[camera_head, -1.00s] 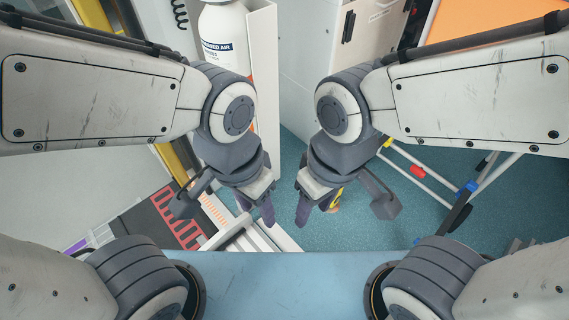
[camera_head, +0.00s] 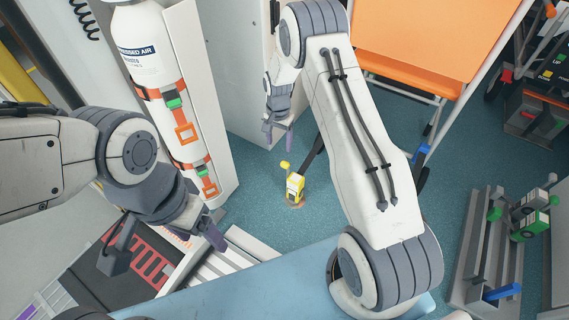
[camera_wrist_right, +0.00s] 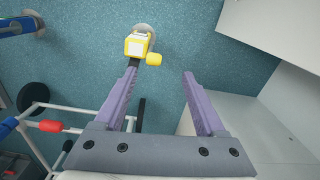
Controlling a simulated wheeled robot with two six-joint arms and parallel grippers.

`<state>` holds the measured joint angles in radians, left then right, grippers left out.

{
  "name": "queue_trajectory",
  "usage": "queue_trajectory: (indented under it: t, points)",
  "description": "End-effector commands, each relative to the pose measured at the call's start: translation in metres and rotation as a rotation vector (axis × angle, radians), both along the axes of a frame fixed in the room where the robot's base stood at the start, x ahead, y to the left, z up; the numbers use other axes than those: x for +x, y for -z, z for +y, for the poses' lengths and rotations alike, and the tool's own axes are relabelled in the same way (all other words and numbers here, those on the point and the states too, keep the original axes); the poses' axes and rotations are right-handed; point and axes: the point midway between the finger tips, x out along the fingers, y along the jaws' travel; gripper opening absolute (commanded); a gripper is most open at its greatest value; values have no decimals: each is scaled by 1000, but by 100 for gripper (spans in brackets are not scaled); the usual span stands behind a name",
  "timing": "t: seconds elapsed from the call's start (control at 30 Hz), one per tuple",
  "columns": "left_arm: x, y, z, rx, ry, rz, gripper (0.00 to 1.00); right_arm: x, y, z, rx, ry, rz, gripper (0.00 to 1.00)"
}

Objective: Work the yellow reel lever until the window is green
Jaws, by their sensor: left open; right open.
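A small yellow unit (camera_head: 295,187) stands on the teal floor, with a yellow-knobbed lever (camera_head: 284,165) beside its top. In the right wrist view the unit (camera_wrist_right: 136,44) shows a pale, whitish face, and the knob (camera_wrist_right: 154,59) sticks out to its right. I cannot make out a green window in either view. My right gripper (camera_head: 277,131) is open and empty, above and apart from the lever. Its fingers (camera_wrist_right: 160,73) point toward the unit, with the knob just beyond the left fingertip in the picture. My left gripper (camera_head: 204,233) is at the lower left, away from the unit.
A strapped compressed air cylinder (camera_head: 165,90) stands in a white holder to the left. An orange stretcher top (camera_head: 430,35) with a white frame is at upper right. A metal rack (camera_head: 485,245) stands at right. The floor around the yellow unit is mostly clear.

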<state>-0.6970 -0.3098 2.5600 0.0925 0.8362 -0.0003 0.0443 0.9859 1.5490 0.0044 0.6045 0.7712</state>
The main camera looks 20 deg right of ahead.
Motion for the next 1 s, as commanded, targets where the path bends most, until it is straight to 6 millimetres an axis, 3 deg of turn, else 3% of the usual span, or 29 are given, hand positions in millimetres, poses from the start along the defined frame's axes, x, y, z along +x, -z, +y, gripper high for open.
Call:
queue_trajectory:
  t: [0.03, 0.2, 0.63, 0.8, 1.0]
  points:
    - [0, 3, 0, 0, 0, 0, 72, 3, 16, -10, -1, 38, 3, 72]
    - [0, 7, 0, 0, 0, 0, 72, 7, 38, -24, -3, 95, 2, 72]
    - [0, 47, 0, 0, 0, 0, 72, 6, 114, -24, -3, 93, 5, 72]
    - [0, 56, 0, 0, 0, 0, 72, 7, 132, -24, -3, 92, 2, 72]
    - [0, 58, 0, 0, 0, 0, 72, 7, 137, -24, -3, 92, 2, 72]
